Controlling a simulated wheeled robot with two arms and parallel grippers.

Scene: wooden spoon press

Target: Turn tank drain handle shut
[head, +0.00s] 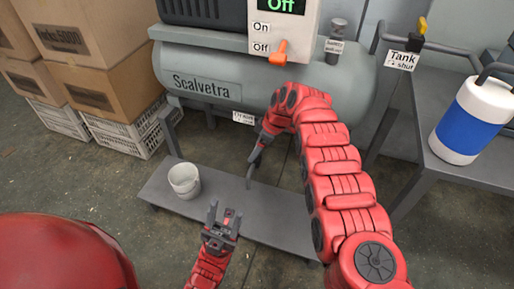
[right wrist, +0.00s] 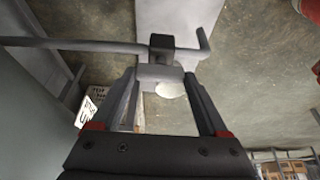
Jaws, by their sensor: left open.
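The grey tank (head: 205,75) marked Scalvetra stands at the back in the head view, with a drain tag (head: 243,117) under it. My right gripper (head: 253,160) reaches down below the tank, partly hidden by its own arm. In the right wrist view a grey pipe (right wrist: 75,44) runs to a dark valve block (right wrist: 161,46), with a bent grey lever (right wrist: 204,45) at its right. The right fingers (right wrist: 163,82) lie on either side of a grey piece under this block; whether they grip it is unclear. My left gripper (head: 225,212) is open and empty, low in the head view.
A white bucket (head: 184,181) stands on a low grey platform (head: 165,192) below the tank. An orange switch lever (head: 279,53) points at Off. A yellow valve handle (head: 422,25) is beside the Tank shut sign (head: 402,60). Boxes (head: 115,85) stand at left, a blue-white canister (head: 470,120) at right.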

